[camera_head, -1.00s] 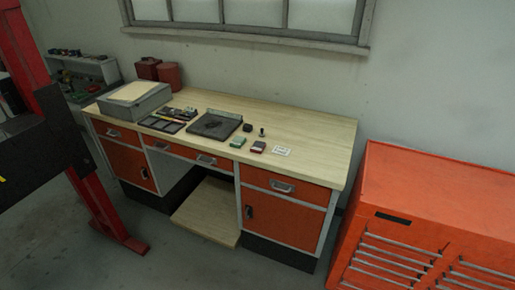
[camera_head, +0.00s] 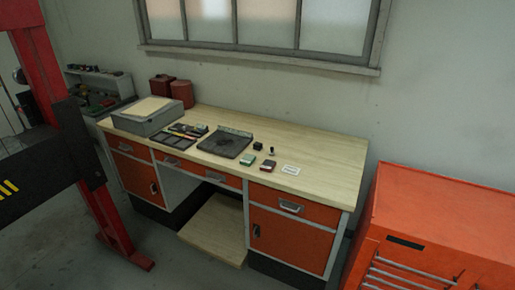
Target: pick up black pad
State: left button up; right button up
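A wooden-topped workbench (camera_head: 321,156) with orange drawers stands against the wall. A flat, dark square tray-like piece (camera_head: 226,143) lies near the middle of its top. To its right are a small black block (camera_head: 257,146), a small green pad (camera_head: 248,160) and a small dark pad with a reddish edge (camera_head: 268,165). A small dark upright stamp-like piece (camera_head: 271,151) and a white card (camera_head: 291,170) are beside them. Which of the dark pieces is the black pad I cannot tell at this size. Neither of my grippers is in view.
An orange tool cabinet (camera_head: 440,215) stands right of the bench. A red post (camera_head: 100,208) with a dark arm stands at the left. A grey box (camera_head: 148,118) and red canisters (camera_head: 181,93) sit at the bench's left end. The bench top's right end is clear.

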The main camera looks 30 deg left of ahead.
aim_at(256, 146)
jog(key=u, duration=2.55)
jog(key=i, duration=3.25)
jog(key=z, duration=3.05)
